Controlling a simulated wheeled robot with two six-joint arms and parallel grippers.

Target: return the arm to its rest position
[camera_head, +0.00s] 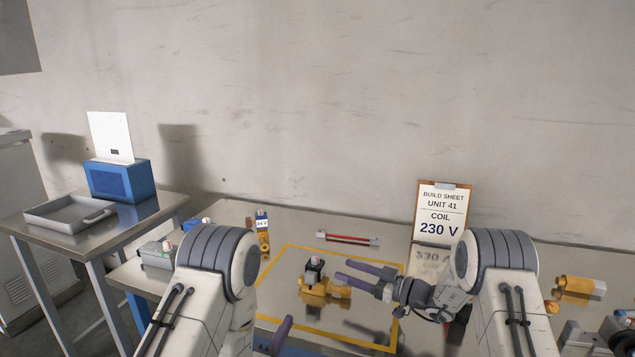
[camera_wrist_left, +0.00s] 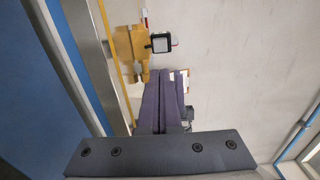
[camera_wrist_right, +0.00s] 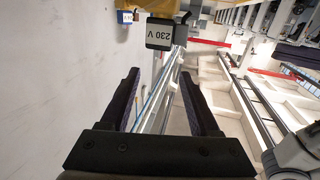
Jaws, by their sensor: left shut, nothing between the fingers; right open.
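My left gripper (camera_head: 287,322) is at the bottom middle of the head view, mostly hidden by its arm. In the left wrist view its fingers (camera_wrist_left: 165,78) lie together with nothing between them. My right gripper (camera_head: 343,270) reaches in from the right over the yellow-outlined area. In the right wrist view its two fingers (camera_wrist_right: 163,82) are spread apart and empty. A brass valve (camera_head: 326,292) with a black and white coil (camera_head: 315,266) sits inside the outline, just left of the right fingertips and apart from them. The coil (camera_wrist_right: 165,32) reads 230 V in the right wrist view.
A build sheet board (camera_head: 440,212) reading 230 V stands at the back. A red bar (camera_head: 347,239) lies at the back of the table. A blue box (camera_head: 121,180) and grey tray (camera_head: 70,212) are on the left side table. Brass parts (camera_head: 575,287) lie at right.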

